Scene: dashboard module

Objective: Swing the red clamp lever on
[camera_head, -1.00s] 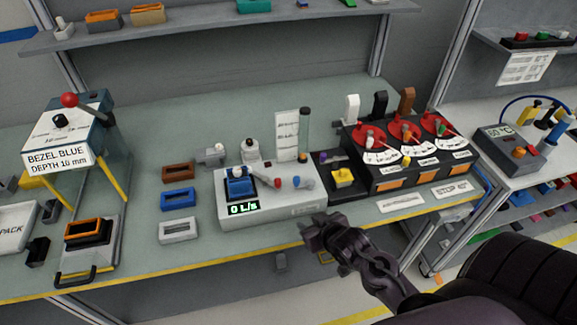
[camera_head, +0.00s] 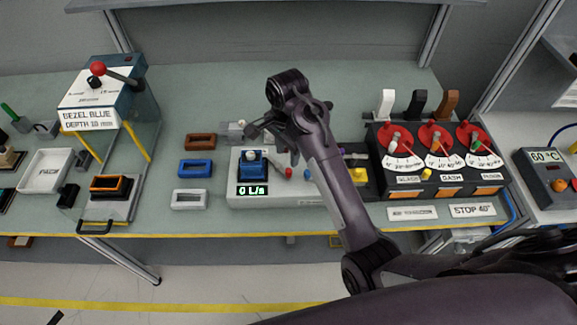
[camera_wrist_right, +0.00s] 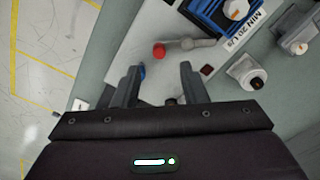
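The red-tipped lever (camera_head: 288,173) lies on top of the grey box with the "0 L/s" display (camera_head: 285,201). In the right wrist view its red knob (camera_wrist_right: 159,49) and short grey bar (camera_wrist_right: 192,43) show just beyond the fingertips. A blue part with a dark bezel (camera_head: 251,164) sits on the box to the lever's left. My right gripper (camera_head: 272,143) hangs above the back of the box. In the wrist view its fingers (camera_wrist_right: 159,77) are apart with nothing gripped, and a blue knob (camera_wrist_right: 141,71) shows beside one fingertip. My left gripper is not in view.
My right forearm hides part of the box. A lever station (camera_head: 100,100) stands at left.

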